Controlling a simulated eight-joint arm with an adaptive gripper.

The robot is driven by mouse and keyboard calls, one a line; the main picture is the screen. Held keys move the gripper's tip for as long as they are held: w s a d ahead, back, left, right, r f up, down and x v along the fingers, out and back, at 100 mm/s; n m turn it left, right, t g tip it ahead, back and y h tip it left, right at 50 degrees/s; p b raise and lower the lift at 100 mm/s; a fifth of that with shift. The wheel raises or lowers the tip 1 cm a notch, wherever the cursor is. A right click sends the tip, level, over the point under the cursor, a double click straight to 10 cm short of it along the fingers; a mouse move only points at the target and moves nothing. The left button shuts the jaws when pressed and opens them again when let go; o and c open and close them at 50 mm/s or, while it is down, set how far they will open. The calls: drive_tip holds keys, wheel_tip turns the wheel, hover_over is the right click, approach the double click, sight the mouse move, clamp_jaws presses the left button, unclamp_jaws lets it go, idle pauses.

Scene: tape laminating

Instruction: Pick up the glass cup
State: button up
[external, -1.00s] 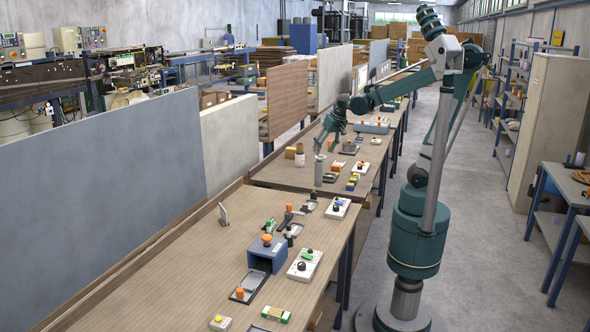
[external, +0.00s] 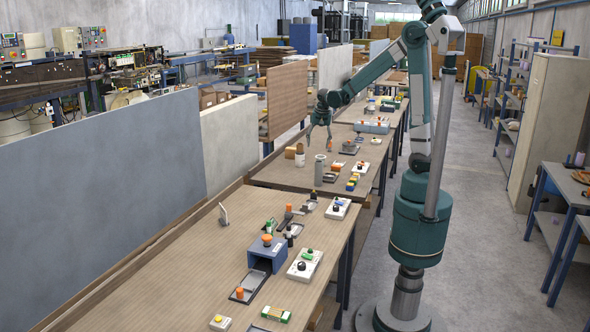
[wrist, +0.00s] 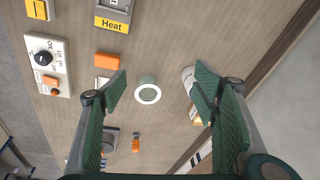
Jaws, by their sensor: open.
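The glass cup seems to be the grey-green upright cylinder (external: 320,170) on the middle bench; its pale round rim (wrist: 149,94) shows from above in the wrist view. My gripper (external: 320,147) points down above it in the external view, fingers spread and empty. In the wrist view the cup lies between the two green finger pads of my gripper (wrist: 161,84), nearer the left one, touching neither.
An orange block (wrist: 106,60), a yellow "Heat" box (wrist: 112,22) and a white switch panel (wrist: 46,66) lie left of the cup in the wrist view. The bench edge (wrist: 274,38) is at the right.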

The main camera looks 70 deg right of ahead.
drive_tip(key=w+d+f+m+g+p, duration=0.1)
drive_tip(key=d+f+m+p, duration=0.4)
drive_tip(key=d, duration=0.7)
drive_tip(key=shift+w+f+g, duration=0.4)
drive_tip(key=shift+w+f, duration=0.1)
drive_tip(key=shift+f, duration=0.15)
drive_tip(key=shift+d+f, duration=0.2)
drive_tip(key=shift+f, duration=1.1)
drive_tip(key=shift+d+f, duration=0.2)
drive_tip(key=shift+f, duration=1.1)
drive_tip(key=shift+d+f, duration=0.15)
drive_tip(key=shift+f, duration=1.15)
drive_tip(key=shift+c, duration=0.6)
